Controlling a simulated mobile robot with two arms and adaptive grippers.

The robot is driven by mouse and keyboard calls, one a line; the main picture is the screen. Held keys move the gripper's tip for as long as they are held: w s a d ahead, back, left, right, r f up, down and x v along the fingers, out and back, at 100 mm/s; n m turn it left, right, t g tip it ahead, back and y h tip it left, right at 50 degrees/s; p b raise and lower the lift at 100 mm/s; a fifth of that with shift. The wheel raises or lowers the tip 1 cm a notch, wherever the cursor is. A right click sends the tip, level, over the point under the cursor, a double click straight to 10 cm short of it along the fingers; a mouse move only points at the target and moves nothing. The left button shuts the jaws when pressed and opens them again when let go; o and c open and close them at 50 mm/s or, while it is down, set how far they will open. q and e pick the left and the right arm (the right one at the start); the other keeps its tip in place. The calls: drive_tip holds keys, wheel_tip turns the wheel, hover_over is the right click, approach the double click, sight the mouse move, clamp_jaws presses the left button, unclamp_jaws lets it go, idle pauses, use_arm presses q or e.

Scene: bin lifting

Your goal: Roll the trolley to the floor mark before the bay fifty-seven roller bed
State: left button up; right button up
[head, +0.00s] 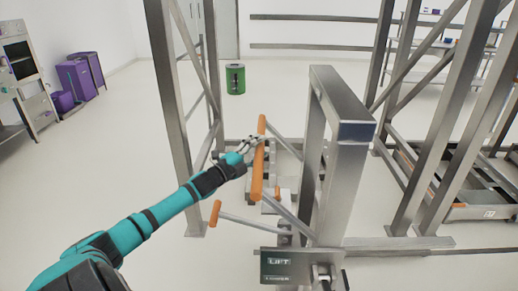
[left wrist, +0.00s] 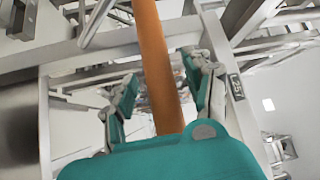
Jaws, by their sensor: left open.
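The trolley (head: 345,105) is a grey metal lift frame with a box marked LIFT (head: 280,262) low at its front. An orange handlebar (head: 257,180) stands out on its left side; the bar also shows in the left wrist view (left wrist: 152,45). My left gripper (head: 248,145) is open at the upper part of this bar. In the left wrist view, the bar runs between its spread fingers (left wrist: 160,78); contact cannot be told. My right gripper is out of view. I see no floor mark, and no bay number is readable in the head view.
Grey rack posts (head: 172,120) rise left of the trolley, with more posts (head: 450,130) on the right. A low orange-edged frame (head: 470,210) lies inside the right rack. A green bin (head: 235,79) and purple bins (head: 80,80) stand farther back. The left floor is clear.

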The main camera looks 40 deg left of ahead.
use_arm(q)
drive_tip(key=shift+w, duration=0.2)
clamp_jaws()
idle(0.3)
